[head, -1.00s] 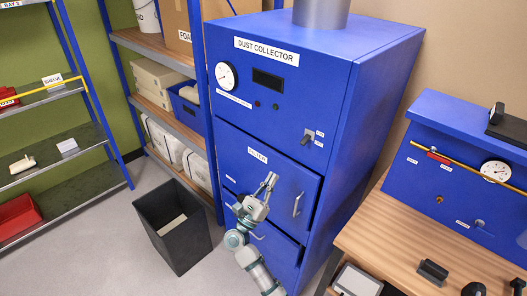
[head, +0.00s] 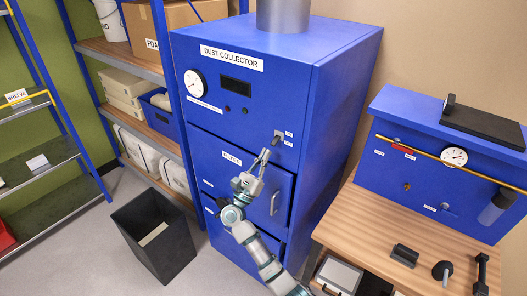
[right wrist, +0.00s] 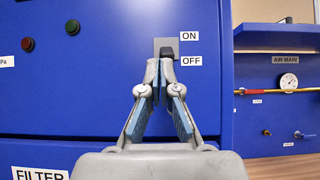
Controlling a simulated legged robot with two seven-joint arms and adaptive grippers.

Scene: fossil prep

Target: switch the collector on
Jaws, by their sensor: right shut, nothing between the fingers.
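The blue dust collector (head: 320,95) stands in the middle of the head view. Its toggle switch (head: 278,137) is on the upper right of the front; it also shows in the right wrist view (right wrist: 167,48) as a dark lever on a grey plate, beside ON and OFF labels. The lever sits low on the plate, toward OFF. My right gripper (head: 264,156) is shut and empty, its tips (right wrist: 160,66) just below the lever. The tips overlap the lever's lower end in the picture; I cannot tell whether they touch. My left gripper is not in view.
A filter door with a handle (head: 273,203) lies below the switch. A dark bin (head: 165,255) stands on the floor at left, before shelving (head: 150,70). A wooden bench (head: 350,225) with a blue air-main panel (head: 400,180) and loose tools is at right.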

